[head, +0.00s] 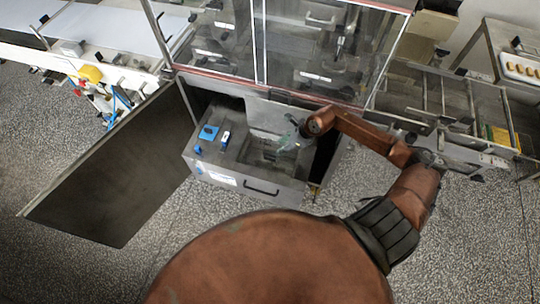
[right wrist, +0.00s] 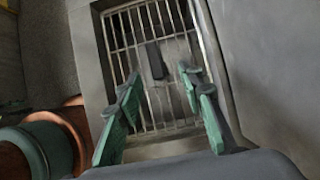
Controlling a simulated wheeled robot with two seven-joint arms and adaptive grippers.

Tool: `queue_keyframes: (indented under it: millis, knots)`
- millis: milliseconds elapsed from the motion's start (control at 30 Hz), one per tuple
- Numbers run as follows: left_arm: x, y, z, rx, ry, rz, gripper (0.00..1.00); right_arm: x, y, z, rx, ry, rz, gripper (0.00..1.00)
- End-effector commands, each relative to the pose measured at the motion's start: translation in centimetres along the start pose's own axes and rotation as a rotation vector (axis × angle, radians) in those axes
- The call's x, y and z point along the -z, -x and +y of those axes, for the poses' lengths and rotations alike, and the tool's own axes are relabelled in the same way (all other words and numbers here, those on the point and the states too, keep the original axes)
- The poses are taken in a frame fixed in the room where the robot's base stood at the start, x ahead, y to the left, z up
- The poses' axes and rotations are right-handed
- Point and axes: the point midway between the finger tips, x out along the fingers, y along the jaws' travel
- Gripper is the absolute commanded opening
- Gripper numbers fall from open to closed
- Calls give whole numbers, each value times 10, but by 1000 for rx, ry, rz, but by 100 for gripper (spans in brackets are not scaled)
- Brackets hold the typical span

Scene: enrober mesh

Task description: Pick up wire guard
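The wire guard (right wrist: 152,98) is a grid of thin metal bars set in a grey recess, seen from above in the right wrist view. A dark upright piece (right wrist: 155,60), perhaps its handle, shows at its middle. In the head view the guard (head: 262,154) is small and dim inside the open grey unit. My right gripper (right wrist: 161,83) has its green fingers spread apart above the guard, with nothing between them. The right gripper also shows in the head view (head: 287,140), over the unit. My left gripper is out of view.
The grey unit (head: 240,188) has a front handle and small blue items (head: 208,132) on its left top. A large open door panel (head: 115,165) stands at left. A glass-doored cabinet (head: 300,45) rises behind. Speckled floor lies around.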

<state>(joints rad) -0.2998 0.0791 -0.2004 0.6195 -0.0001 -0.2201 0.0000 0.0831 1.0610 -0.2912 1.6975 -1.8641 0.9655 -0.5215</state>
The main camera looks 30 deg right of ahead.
Motion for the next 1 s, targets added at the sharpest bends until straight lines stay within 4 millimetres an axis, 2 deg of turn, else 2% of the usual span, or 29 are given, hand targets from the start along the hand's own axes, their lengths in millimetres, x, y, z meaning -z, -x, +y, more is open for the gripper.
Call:
queue_keyframes:
  millis: [533,833,1000]
  knots:
    - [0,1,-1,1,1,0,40,-4,-67,8,-5,-2,-4,35]
    - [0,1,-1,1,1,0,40,-3,-71,8,-4,-1,-3,34]
    - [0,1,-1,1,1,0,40,-3,-71,8,-4,-2,-4,22]
